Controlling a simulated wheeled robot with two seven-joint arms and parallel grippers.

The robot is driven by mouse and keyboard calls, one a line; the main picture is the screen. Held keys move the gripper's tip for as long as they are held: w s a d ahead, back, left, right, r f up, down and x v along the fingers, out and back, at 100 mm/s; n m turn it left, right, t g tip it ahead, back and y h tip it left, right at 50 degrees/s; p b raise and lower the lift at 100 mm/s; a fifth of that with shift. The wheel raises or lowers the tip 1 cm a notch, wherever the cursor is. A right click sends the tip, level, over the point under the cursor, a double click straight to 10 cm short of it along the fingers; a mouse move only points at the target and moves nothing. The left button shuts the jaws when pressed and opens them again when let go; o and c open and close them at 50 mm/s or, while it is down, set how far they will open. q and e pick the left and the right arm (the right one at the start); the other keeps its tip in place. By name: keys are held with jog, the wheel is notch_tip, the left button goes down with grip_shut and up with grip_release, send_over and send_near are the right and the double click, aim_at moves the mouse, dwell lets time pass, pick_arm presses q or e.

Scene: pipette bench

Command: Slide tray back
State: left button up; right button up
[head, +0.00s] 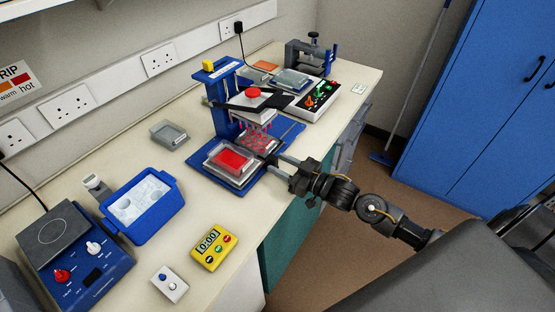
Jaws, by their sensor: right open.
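A blue pipetting press (221,88) with a red-topped head (253,93) stands on the bench. A row of red-filled tips hangs below the head. On its blue base (245,181) is a pale tray (213,168) holding a red-filled reservoir (230,160) at the front left. A clear well plate with reddish wells (259,142) sits behind it, under the tips. Whether plate and reservoir share one sliding tray is unclear. My right gripper (275,161) reaches in from the right, its fingers apart and empty beside the base's right edge. Contact is hard to tell. My left gripper is out of view.
A blue ice tub (172,208), yellow timer (214,247), small white button box (169,283) and blue hotplate (75,254) stand at the front left. A grey dish (168,133) lies left of the press. A switch box (316,102) stands behind it.

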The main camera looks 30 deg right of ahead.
jog(key=shift+x, duration=0.85)
jog(key=shift+c, duration=0.3)
grip_shut()
